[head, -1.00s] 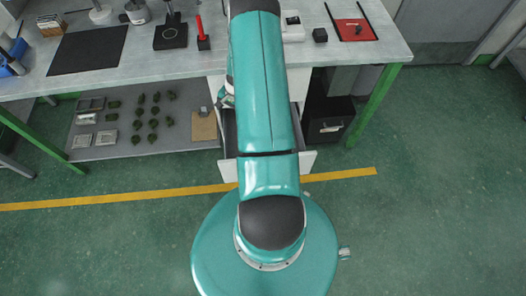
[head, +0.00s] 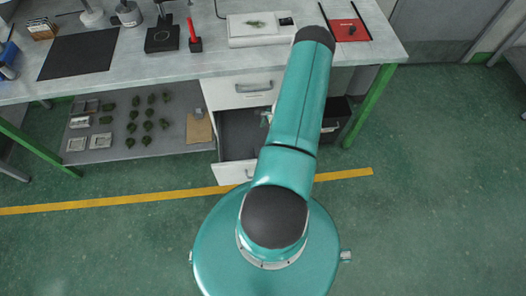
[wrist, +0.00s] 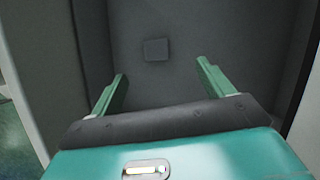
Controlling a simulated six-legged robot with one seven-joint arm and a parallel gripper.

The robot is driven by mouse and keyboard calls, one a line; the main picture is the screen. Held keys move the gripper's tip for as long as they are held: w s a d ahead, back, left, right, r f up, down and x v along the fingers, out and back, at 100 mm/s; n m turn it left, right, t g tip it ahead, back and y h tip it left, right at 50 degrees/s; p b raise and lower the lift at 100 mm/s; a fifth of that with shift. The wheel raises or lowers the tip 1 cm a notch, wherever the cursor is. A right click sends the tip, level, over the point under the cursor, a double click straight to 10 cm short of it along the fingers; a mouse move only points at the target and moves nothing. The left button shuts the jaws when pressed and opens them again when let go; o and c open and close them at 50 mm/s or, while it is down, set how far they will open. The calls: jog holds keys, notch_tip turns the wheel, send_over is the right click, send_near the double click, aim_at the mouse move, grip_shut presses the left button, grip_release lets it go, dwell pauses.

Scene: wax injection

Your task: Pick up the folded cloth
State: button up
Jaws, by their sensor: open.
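A small grey square (wrist: 155,49), which looks like the folded cloth, lies flat on the dark floor of the open drawer (head: 232,173). It shows in the wrist view, beyond my fingertips and slightly left of midway between them. My gripper (wrist: 161,72) is open and empty, with its two green fingers spread apart and pointing into the drawer. The cloth is apart from both fingers. In the head view my arm covers the drawer's right part, and I cannot make out the cloth there.
A closed drawer (head: 240,93) sits above the open one, under the worktop (head: 130,88). Pale drawer walls stand on both sides in the wrist view. A lower shelf (head: 175,145) holds several dark green pieces. A green table leg (head: 368,105) stands at right.

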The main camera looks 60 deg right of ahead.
jog(key=shift+m, duration=0.7)
jog(key=f, duration=0.3)
jog(key=a+f, duration=0.1)
jog(key=f, duration=0.4)
jog(key=shift+a+f, duration=0.25)
jog(key=shift+f, duration=0.05)
jog(key=shift+x, duration=3)
jog(key=shift+w+a, duration=0.1)
jog(key=c, duration=1.1)
